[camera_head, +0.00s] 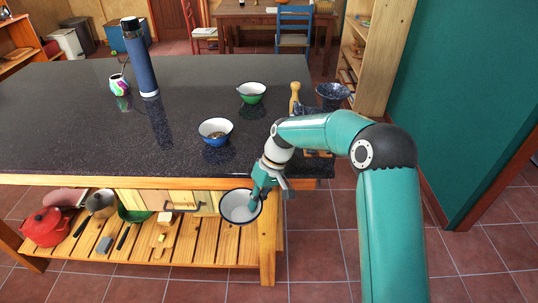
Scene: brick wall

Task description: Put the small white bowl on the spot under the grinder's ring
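A small white bowl (233,207) with a dark rim is in front of the counter's front edge, above the lower shelf's right end. My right gripper (257,193) is at the bowl's right rim, with its fingers closed over it. The arm comes in from the right. A wooden post (295,93) with a rounded top and a dark blue speckled funnel (333,91) stand at the counter's right end; they look like parts of the grinder. My arm hides their lower parts, so I cannot make out the ring or the spot under it. My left gripper is not in view.
The dark counter (60,125) holds a blue-and-white bowl (215,131) with something brown inside, a green bowl (251,94), a tall blue flask (142,62) and a colourful cup (119,85). A red pot (45,228) and pans sit on the slatted shelf (190,248).

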